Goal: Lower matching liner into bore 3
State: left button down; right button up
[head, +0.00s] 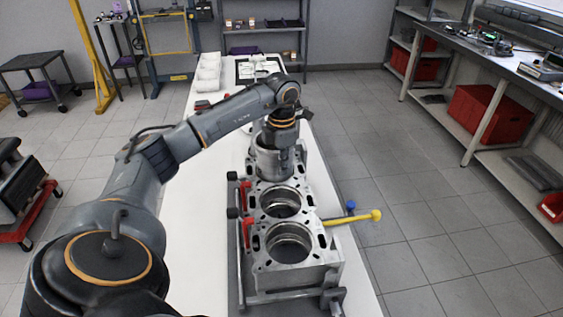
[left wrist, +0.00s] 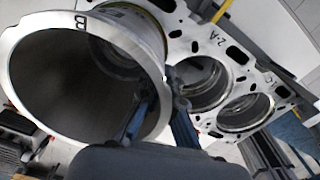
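A silver cylinder liner (head: 270,163) is at the far end of the engine block (head: 318,240). In the left wrist view the liner (left wrist: 40,75) fills the left side, with a "B" on its rim. My left gripper (left wrist: 160,118) is shut on its wall, one finger inside and one outside. In the head view the left gripper (head: 282,142) is at the liner's top. Two bores, the middle (head: 280,202) and near one (head: 290,243), show open. The far bore is hidden by the liner, so I cannot tell whether the liner has entered it. My right gripper is out of view.
The block stands on a white table (head: 190,240). Floor on the right is clear up to a workbench (head: 490,65).

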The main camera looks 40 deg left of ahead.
pick_arm(q)
jog(key=shift+f+b, duration=0.35)
jog(key=shift+f, duration=0.25)
jog(key=shift+f+b, duration=0.55)
jog(key=shift+f, duration=0.3)
jog(key=c, duration=1.4)
grip_release()
jog(key=shift+r, duration=0.1)
jog(key=shift+c, duration=0.2)
notch_tip(320, 180, up, 12)
jog(key=shift+r, duration=0.1)
